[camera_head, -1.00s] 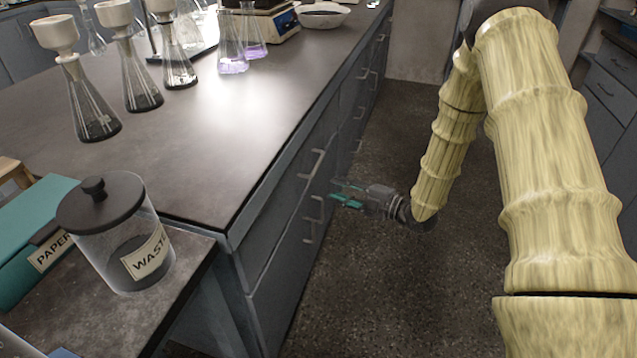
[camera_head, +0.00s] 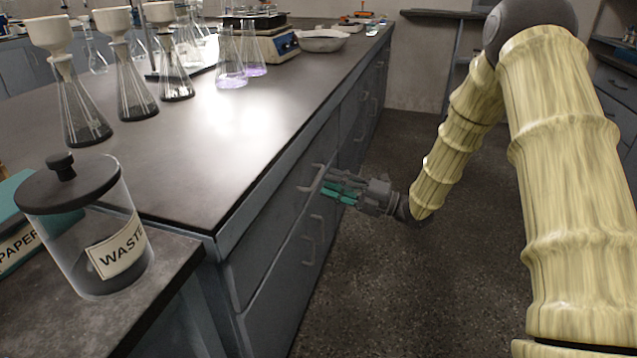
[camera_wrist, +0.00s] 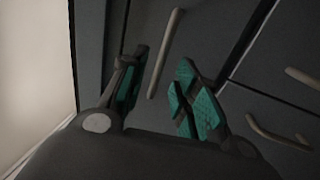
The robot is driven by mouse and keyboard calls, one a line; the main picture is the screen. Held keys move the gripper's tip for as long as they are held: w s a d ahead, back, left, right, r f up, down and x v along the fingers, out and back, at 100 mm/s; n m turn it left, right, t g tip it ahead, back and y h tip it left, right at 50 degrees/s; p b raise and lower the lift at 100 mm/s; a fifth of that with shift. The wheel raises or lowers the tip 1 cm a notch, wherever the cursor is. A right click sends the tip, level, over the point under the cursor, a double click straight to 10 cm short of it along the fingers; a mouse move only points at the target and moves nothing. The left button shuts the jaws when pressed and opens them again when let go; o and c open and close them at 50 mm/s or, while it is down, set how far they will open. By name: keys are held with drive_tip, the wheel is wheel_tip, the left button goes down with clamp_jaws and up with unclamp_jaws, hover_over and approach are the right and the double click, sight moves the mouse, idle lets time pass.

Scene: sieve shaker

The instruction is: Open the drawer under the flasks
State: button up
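The flasks stand on the dark bench top, several with white funnels at the left (camera_head: 80,110) and two with purple liquid (camera_head: 240,65) further back. Grey drawers run down the bench side below. The upper drawer (camera_head: 268,238) has a bar handle (camera_head: 311,178), and a lower drawer has another handle (camera_head: 308,242). My gripper (camera_head: 333,188), with teal finger pads, is just right of the upper handle. In the wrist view my gripper (camera_wrist: 158,88) is open and empty. A handle (camera_wrist: 165,55) shows between and beyond its fingers; I cannot tell how deep it sits. The drawers look shut.
A waste jar (camera_head: 95,240) and a teal paper box (camera_head: 30,235) stand on a lower side table at the front left. A balance (camera_head: 270,40) and a white bowl (camera_head: 322,40) are at the back of the bench. The floor (camera_head: 350,290) beside the drawers is clear.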

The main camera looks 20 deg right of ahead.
sight(318, 177)
drive_tip(key=shift+b+x, duration=0.45)
drive_tip(key=shift+x, duration=1.85)
drive_tip(key=shift+c, duration=0.5)
clamp_jaws()
